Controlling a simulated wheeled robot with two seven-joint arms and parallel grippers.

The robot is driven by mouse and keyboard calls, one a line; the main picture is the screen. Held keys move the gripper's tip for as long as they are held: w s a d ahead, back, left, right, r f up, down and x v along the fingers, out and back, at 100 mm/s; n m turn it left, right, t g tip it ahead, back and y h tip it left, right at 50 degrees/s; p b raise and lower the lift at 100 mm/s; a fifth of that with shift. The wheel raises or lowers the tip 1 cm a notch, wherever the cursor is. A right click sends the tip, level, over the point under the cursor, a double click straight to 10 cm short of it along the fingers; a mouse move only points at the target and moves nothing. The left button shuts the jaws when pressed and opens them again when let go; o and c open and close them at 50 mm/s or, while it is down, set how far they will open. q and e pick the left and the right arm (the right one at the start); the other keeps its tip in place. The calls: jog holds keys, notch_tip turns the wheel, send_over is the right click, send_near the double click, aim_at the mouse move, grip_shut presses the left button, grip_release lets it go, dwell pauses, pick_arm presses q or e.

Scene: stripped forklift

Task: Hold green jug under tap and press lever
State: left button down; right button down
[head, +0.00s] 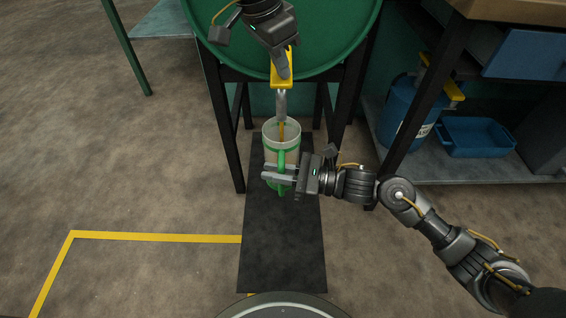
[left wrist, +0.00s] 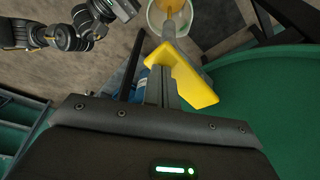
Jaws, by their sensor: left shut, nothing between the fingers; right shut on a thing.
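The green jug (head: 281,134), clear-walled with a green handle, is upright under the tap spout (head: 281,103) on the green drum. My right gripper (head: 277,174) is shut on the jug's handle side and holds it there. My left gripper (head: 283,72) is shut and empty, its fingertips at the yellow lever (head: 277,80); contact seems likely. In the left wrist view the fingers (left wrist: 161,84) lie against the yellow lever (left wrist: 198,88). An amber stream (head: 282,130) runs from the spout into the jug (left wrist: 155,18). The fill level is hard to read.
The green drum (head: 330,50) rests on a dark metal stand (head: 228,130). A black mat (head: 281,250) lies below the jug. At the right, a bench shelf (head: 450,168) holds a blue container (head: 400,118) and a blue tray (head: 476,138).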

jog(key=shift+r, duration=0.1)
pick_arm(q)
jog(key=shift+r, duration=2.45)
jog(key=shift+f, duration=0.1)
dwell(0.3)
dwell(2.0)
dwell(0.7)
jog(key=shift+f+b, duration=0.3)
jog(key=shift+b, duration=0.1)
pick_arm(e)
jog(key=s+f, duration=0.1)
jog(key=s, duration=0.8)
dwell(0.5)
